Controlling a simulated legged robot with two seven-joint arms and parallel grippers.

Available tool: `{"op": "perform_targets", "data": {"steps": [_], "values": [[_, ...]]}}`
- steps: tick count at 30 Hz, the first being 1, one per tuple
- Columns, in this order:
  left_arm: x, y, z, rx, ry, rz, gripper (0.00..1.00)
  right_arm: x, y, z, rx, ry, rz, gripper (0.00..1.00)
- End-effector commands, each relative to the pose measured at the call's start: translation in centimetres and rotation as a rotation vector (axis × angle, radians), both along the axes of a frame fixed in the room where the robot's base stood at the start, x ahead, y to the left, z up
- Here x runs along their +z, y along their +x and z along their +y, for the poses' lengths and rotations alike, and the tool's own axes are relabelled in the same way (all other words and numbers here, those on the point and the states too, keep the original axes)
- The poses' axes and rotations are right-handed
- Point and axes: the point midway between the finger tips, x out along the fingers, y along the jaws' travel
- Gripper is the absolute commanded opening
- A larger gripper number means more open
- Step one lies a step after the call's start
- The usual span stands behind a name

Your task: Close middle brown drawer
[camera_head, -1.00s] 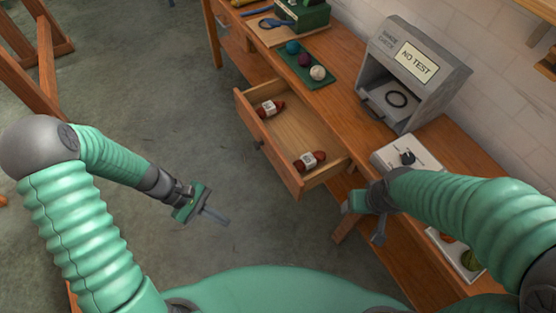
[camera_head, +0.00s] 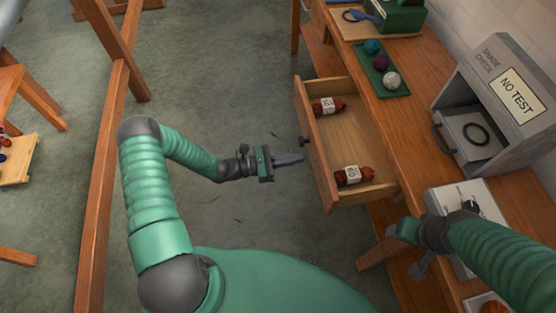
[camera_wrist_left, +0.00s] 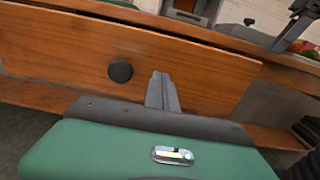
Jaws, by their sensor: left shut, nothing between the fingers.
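The middle brown drawer (camera_head: 318,148) is pulled out from the wooden bench, with two labelled red wool skeins lying inside, one at the far end (camera_head: 328,106) and one at the near end (camera_head: 354,176). Its front with a round dark knob (camera_wrist_left: 120,70) fills the left wrist view. My left gripper (camera_head: 300,159) is shut and empty, its fingertips pointing at the drawer front just below the knob in the head view. In the wrist view the fingers (camera_wrist_left: 162,88) show right of the knob; whether they touch the front I cannot tell. My right gripper (camera_head: 408,250) is near the bench's front edge, its fingers unclear.
A wooden frame (camera_head: 104,190) stands at left. The floor between is clear.

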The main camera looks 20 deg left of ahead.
Motion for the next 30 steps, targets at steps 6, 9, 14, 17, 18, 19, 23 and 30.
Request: {"op": "perform_targets", "data": {"steps": [6,9,14,17,18,19,23,30], "values": [[-0.1,1.5,-2.2,-0.001,-0.001,0.001,0.0,-0.3,0.0,0.0,0.0,0.0,0.0,0.66],[-0.1,1.7,-2.5,-0.001,0.0,0.0,0.0,-0.3,0.0,0.0,0.0,0.0,0.0,0.66],[0.0,1.7,-2.5,-0.001,0.0,0.0,0.0,-0.3,0.0,0.0,0.0,0.0,0.0,0.66],[0.0,1.7,-2.5,-0.001,0.0,0.0,0.0,-0.3,0.0,0.0,0.0,0.0,0.0,0.66],[0.0,1.7,-2.5,-0.001,0.0,0.0,0.0,-0.3,0.0,0.0,0.0,0.0,0.0,0.66],[0.0,1.7,-2.6,-0.001,0.0,0.0,0.0,-0.3,0.0,0.0,0.0,0.0,0.0,0.66],[-0.1,2.0,-3.0,-0.002,-0.001,0.001,0.0,-0.3,0.0,0.0,0.0,0.0,0.0,0.66],[-0.1,3.9,-5.9,-0.003,-0.001,-0.001,0.0,-0.4,0.0,0.0,0.0,0.0,0.0,0.66]]}}
